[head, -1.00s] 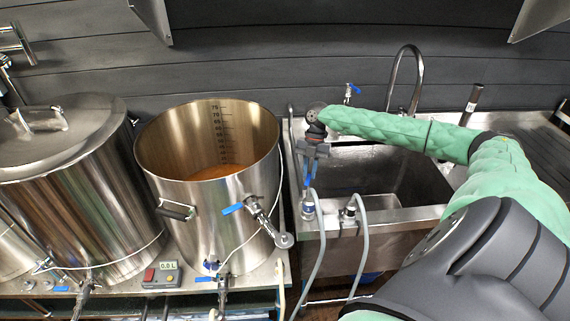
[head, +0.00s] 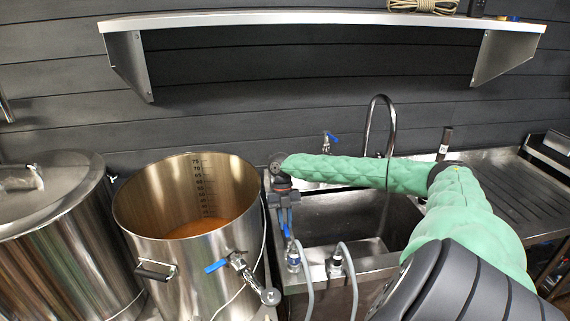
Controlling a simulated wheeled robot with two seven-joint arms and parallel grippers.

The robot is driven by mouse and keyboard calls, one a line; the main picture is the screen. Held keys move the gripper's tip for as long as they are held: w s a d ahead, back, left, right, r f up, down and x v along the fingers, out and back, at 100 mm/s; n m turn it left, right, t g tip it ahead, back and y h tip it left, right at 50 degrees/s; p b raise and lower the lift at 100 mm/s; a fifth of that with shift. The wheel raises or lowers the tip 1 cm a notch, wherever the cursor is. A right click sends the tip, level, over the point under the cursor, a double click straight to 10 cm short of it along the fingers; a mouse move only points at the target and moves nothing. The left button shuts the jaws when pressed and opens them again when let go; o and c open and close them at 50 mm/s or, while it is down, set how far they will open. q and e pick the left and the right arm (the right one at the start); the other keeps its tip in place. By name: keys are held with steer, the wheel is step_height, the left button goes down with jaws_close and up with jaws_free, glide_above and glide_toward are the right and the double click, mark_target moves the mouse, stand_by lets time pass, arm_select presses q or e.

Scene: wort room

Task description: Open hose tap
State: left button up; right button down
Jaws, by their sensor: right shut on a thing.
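The right gripper (head: 284,203) points down at the sink's left front corner, at the end of my green-sleeved arm. It is shut on a small blue handle (head: 289,228), which I take to be the hose tap's; the grip is mostly hidden by the gripper. Just below is a hose fitting (head: 293,258) with a grey hose (head: 306,297) running down. A second fitting (head: 336,262) with its own hose stands to the right. My left gripper is not in view.
The sink basin (head: 335,225) lies right of the gripper, with a curved faucet (head: 380,105) behind and a thin pale streak below it. A blue-handled tap (head: 330,140) stands at the back. An open steel kettle (head: 190,255) is close on the left. A shelf (head: 320,19) hangs above.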

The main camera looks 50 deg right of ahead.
steer(key=c, duration=1.4)
jaws_free()
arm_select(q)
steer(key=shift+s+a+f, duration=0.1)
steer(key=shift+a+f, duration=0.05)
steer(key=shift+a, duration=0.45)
arm_select(e)
steer(key=shift+w, duration=0.1)
